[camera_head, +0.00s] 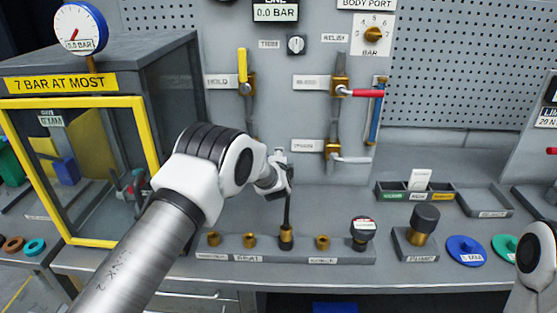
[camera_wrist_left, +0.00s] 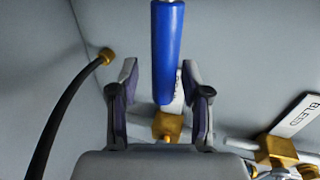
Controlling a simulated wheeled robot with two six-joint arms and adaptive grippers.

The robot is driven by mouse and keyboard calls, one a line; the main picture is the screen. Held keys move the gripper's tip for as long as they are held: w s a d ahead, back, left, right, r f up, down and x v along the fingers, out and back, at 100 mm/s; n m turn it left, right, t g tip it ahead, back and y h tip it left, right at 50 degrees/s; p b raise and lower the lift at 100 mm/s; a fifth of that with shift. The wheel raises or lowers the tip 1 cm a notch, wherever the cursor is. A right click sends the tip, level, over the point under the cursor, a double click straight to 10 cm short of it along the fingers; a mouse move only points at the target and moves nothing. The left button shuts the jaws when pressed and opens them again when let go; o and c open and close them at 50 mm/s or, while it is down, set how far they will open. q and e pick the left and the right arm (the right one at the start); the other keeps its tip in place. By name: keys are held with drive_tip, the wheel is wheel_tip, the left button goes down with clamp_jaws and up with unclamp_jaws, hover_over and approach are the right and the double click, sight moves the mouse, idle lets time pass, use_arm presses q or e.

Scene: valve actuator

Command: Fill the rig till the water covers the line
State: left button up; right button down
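My left gripper (camera_head: 277,182) reaches low in front of the grey panel, and its arm hides part of what lies behind it. In the left wrist view the gripper (camera_wrist_left: 160,78) is open. A blue lever handle (camera_wrist_left: 168,50) stands between its fingers, with gaps visible on both sides. A brass valve body (camera_wrist_left: 167,126) shows behind the lever. In the head view the blue lever is hidden. A narrow upright tube (camera_head: 375,122), blue in its lower part, is on the panel's right edge; a line on it is too small to make out. My right gripper is out of view.
A black hose (camera_head: 287,207) hangs beside my left gripper. A yellow lever (camera_head: 242,66) points up and a red lever (camera_head: 362,93) points right. A yellow-framed box (camera_head: 97,103) stands left. Gauge blocks, a tray (camera_head: 415,193) and colored discs (camera_head: 466,250) sit on the bench.

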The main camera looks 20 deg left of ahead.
use_arm(q)
drive_tip(key=v, duration=1.2)
